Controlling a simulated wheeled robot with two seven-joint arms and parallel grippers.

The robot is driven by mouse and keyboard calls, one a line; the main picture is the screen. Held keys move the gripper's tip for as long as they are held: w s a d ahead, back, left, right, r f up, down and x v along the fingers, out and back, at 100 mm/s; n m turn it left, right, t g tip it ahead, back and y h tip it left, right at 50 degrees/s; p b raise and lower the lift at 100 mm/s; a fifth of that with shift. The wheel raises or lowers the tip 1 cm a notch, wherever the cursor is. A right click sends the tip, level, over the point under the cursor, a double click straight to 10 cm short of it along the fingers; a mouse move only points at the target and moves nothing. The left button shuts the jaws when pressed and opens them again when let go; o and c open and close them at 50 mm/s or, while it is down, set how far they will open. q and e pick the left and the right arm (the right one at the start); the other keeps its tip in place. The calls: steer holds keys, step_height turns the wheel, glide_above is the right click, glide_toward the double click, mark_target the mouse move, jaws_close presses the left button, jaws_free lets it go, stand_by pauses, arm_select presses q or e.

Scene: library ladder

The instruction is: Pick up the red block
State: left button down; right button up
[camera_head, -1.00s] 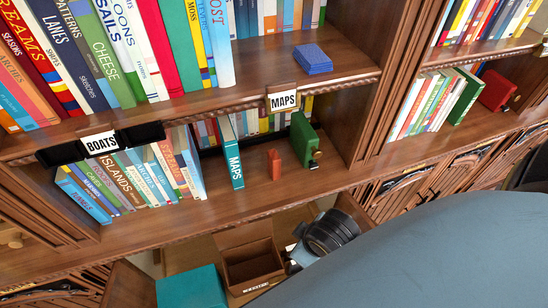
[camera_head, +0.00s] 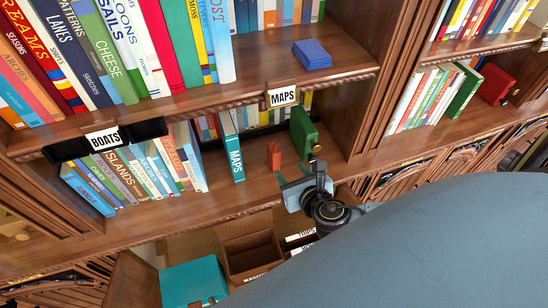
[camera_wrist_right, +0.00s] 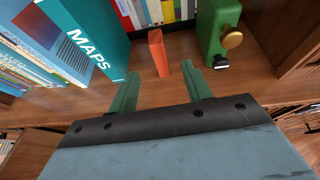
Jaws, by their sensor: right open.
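The red block (camera_head: 274,156) stands upright on the lower shelf under the MAPS label, between the teal MAPS book and a green box-like object. It also shows in the right wrist view (camera_wrist_right: 159,54), just beyond the fingertips and near the middle of the gap. My right gripper (camera_head: 297,175) is open and empty at the front of this shelf, a little in front of and to the right of the block in the head view. Its two green fingers show in the right wrist view (camera_wrist_right: 162,84), apart and not touching the block. My left gripper is not in view.
The teal MAPS book (camera_head: 231,146) stands left of the block. The green object (camera_head: 303,132) with a brass knob (camera_wrist_right: 232,37) stands close on the right. A blue block (camera_head: 312,55) lies on the shelf above. An open brown box (camera_head: 250,258) is below the shelf.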

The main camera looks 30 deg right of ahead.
mark_target(277, 156)
steer(key=x, duration=0.6)
steer(key=shift+x, duration=2.95)
steer(key=shift+a+r, duration=0.15)
steer(key=shift+r, duration=0.05)
steer(key=shift+c, duration=0.3)
steer(key=c, duration=1)
